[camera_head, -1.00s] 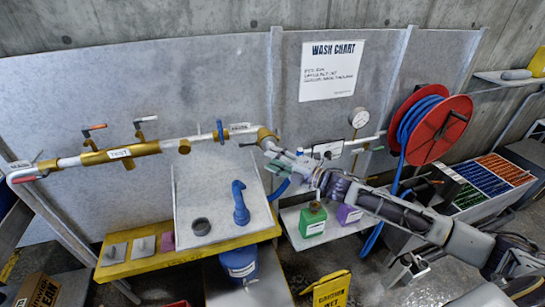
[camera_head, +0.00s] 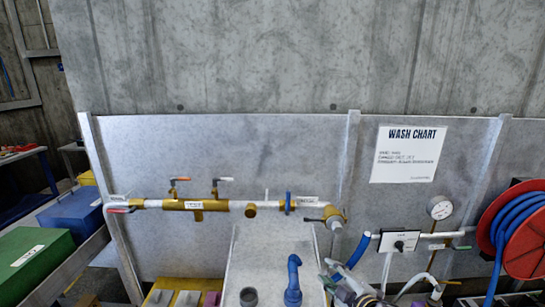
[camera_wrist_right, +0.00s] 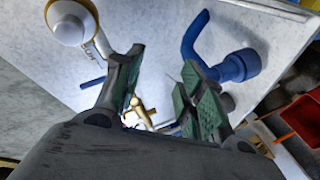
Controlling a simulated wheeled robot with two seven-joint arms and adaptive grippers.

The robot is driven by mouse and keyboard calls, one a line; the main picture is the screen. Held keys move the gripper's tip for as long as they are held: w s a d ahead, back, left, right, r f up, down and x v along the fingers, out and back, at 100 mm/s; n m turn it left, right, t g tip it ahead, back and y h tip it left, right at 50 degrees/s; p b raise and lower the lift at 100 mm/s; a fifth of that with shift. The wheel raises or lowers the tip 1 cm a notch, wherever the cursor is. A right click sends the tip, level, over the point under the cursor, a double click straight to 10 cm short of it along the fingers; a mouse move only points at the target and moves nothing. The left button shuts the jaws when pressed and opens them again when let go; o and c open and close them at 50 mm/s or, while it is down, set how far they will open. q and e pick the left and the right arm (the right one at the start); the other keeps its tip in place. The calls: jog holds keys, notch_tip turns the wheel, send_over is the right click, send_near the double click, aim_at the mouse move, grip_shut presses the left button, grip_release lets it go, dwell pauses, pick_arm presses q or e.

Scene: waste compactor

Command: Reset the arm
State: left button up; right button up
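My right gripper (camera_head: 335,278) shows only in part at the bottom of the head view, in front of the wash basin, to the right of the blue spout (camera_head: 292,282). In the right wrist view my right gripper (camera_wrist_right: 162,62) has its two green-padded fingers apart, with nothing seen between them. The blue spout (camera_wrist_right: 235,66) lies beyond the right finger there. Most of my right arm is below the head picture's edge. My left gripper is in neither view.
A brass-and-white pipe (camera_head: 235,206) with valve levers runs along the grey panel (camera_head: 250,150). The grey basin back (camera_head: 270,250) is below it. A pressure gauge (camera_head: 440,207) and red hose reel (camera_head: 525,240) stand right. Green (camera_head: 30,260) and blue (camera_head: 75,213) boxes are left.

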jog(key=s+d+f+m+g+h, duration=0.15)
jog(key=s+f+m+g, duration=0.3)
jog(key=s, duration=0.45)
jog(key=s+d+f+m+g+h, duration=0.1)
jog(key=s+f+m+g+h, duration=0.15)
jog(key=s+f+m, duration=0.4)
jog(key=s+d+f+m+g+h, duration=0.1)
jog(key=s+d+m+g, duration=0.2)
jog(key=s, duration=0.7)
notch_tip(320, 180, down, 34)
jog(key=s+a+g+b, duration=0.1)
jog(key=s+g+b, duration=0.1)
jog(key=s+d+f+b, duration=0.1)
jog(key=s+d+f, duration=0.1)
jog(key=s+f, duration=0.9)
jog(key=s+d+f+g+b, duration=0.1)
jog(key=s+d+f, duration=0.1)
jog(key=s+f, duration=1)
jog(key=shift+n, duration=0.4)
jog(key=shift+d, duration=0.1)
